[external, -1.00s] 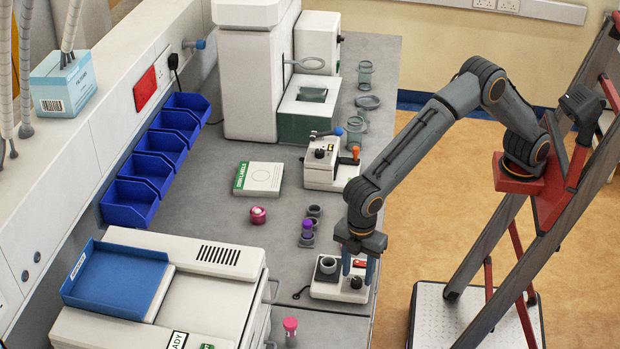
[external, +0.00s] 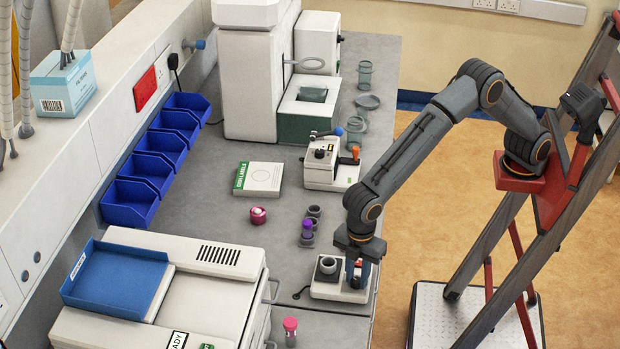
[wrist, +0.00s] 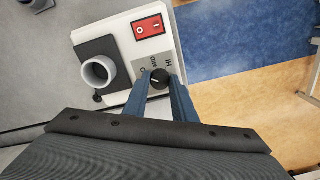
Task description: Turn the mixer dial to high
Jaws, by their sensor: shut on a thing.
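The mixer (external: 328,287) is a small white unit at the front edge of the bench, with a grey cup holder (wrist: 98,72) and a red rocker switch (wrist: 149,27). The black mixer dial (wrist: 159,79) shows in the wrist view with a pale pointer line on it, beside a grey label that is partly covered. My gripper (wrist: 160,82) points down over the mixer, its two blue fingers shut on the dial, one on each side.
A white device with an orange lever (external: 325,165) is further back. A pink-capped tube (external: 290,329) stands at the front left.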

